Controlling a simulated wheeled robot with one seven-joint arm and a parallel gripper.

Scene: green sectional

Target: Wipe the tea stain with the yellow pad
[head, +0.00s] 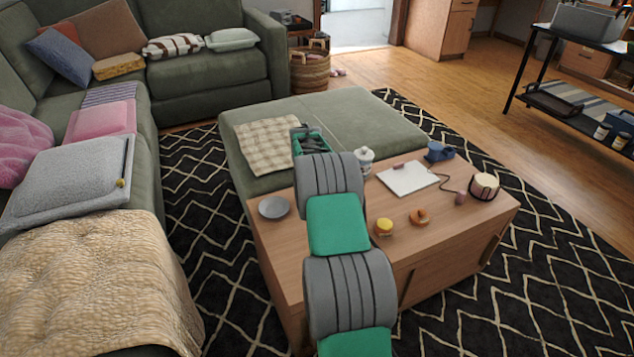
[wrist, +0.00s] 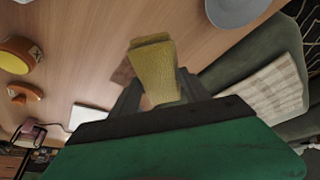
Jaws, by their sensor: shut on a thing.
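In the wrist view, my gripper (wrist: 158,90) is shut on the yellow pad (wrist: 157,72), whose far end sticks out beyond the dark fingers over the wooden tabletop. A darker brown patch (wrist: 122,72), which looks like the tea stain, shows just left of the pad and is partly hidden by the finger and pad. I cannot tell whether the pad touches the wood. In the head view, my arm hides the fingers, the pad and the stain; the wooden table (head: 285,240) shows around the arm.
A grey dish (head: 274,207) stands left of my arm. A green ottoman (head: 370,118) adjoins behind.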

